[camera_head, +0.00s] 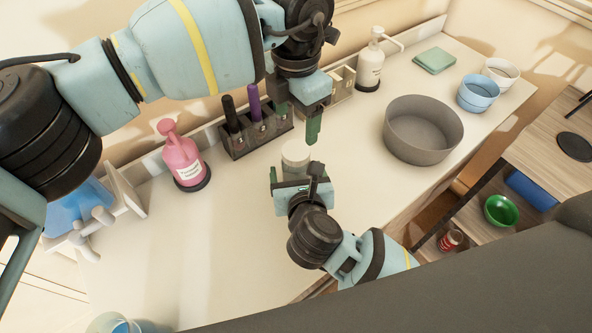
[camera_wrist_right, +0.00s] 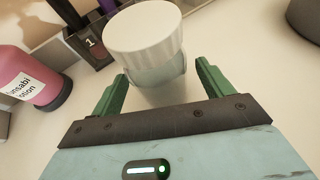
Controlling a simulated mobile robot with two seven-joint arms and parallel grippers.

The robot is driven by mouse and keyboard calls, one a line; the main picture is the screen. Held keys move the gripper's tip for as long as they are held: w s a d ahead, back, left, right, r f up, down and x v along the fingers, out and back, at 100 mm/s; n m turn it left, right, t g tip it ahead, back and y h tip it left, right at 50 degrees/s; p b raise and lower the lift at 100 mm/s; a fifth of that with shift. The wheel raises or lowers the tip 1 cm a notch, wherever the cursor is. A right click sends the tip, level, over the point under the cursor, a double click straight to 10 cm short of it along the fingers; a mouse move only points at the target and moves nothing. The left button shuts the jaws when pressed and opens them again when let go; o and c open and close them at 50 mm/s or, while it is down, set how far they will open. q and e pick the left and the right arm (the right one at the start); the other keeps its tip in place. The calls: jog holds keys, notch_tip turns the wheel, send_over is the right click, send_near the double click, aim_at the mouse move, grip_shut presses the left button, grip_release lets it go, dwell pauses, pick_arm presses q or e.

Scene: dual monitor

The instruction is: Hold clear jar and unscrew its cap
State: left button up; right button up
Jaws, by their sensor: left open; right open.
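The clear jar (camera_head: 296,167) stands upright on the white counter, near the middle of the head view. In the right wrist view its white ribbed cap (camera_wrist_right: 144,35) is on top, with the pale see-through body (camera_wrist_right: 160,72) below. My right gripper (camera_wrist_right: 155,85) is open, its green fingers at the near left and right sides of the jar's body; I cannot tell whether they touch it. It also shows in the head view, just in front of the jar (camera_head: 293,182). My left gripper (camera_head: 313,130) points down above and slightly right of the jar, empty; one finger hides the other.
A pink lotion bottle (camera_head: 181,155) and a dark compartment rack (camera_head: 256,139) stand behind and left. A grey basin (camera_head: 423,130) is to the right, near the left gripper. A white pump bottle (camera_head: 371,66) stands at the back. The counter's front left (camera_head: 190,240) is clear.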

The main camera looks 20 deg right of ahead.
aim_at(296, 150)
grip_shut()
pick_arm(q)
jog(key=m, duration=1)
jog(key=shift+m, duration=0.3)
jog(key=m, duration=1.1)
jog(key=shift+m, duration=0.4)
jog(key=shift+f, duration=4.05)
